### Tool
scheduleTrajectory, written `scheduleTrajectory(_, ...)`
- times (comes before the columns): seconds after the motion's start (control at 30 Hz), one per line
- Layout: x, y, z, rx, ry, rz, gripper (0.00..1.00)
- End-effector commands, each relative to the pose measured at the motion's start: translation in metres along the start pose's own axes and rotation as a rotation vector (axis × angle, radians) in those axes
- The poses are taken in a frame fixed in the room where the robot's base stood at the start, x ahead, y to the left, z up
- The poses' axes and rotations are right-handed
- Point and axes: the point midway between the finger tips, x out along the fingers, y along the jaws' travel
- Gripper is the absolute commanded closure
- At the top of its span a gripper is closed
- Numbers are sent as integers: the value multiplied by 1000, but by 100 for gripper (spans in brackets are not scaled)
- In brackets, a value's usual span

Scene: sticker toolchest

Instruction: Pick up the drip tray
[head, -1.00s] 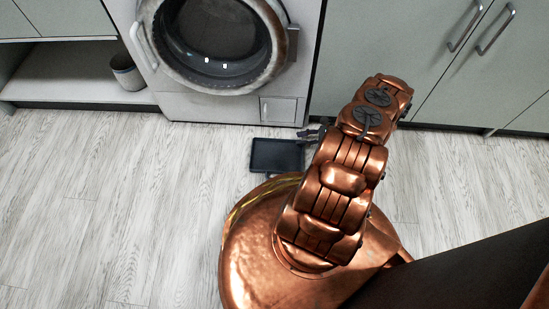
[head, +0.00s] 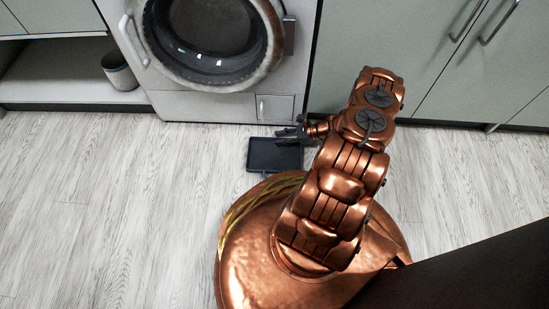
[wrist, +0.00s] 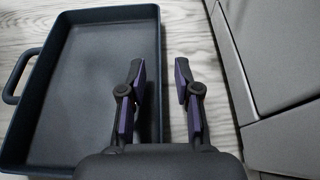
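The drip tray (head: 272,155) is a shallow dark rectangular tray lying flat on the floor in front of the washing machine. In the wrist view the drip tray (wrist: 92,62) fills the left side, with a loop handle at its far left end. My gripper (head: 290,135) is at the tray's upper right side in the head view.
The washing machine (head: 215,60) stands just behind the tray, and its grey front (wrist: 275,70) is close to the right of my gripper in the wrist view. A bin (head: 120,72) sits on a low shelf at left. Grey cabinets (head: 400,70) stand at right. Floor left of the tray is clear.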

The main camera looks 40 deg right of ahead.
Motion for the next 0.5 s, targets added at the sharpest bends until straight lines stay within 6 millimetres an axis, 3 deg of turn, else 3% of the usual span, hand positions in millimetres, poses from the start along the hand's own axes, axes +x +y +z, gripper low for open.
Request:
scheduleTrajectory(0.1,0,0,0,0,0,0,68)
scheduleTrajectory(0.4,0,0,0,0,1,0,99)
scheduleTrajectory(0.5,0,0,0,0,1,0,100)
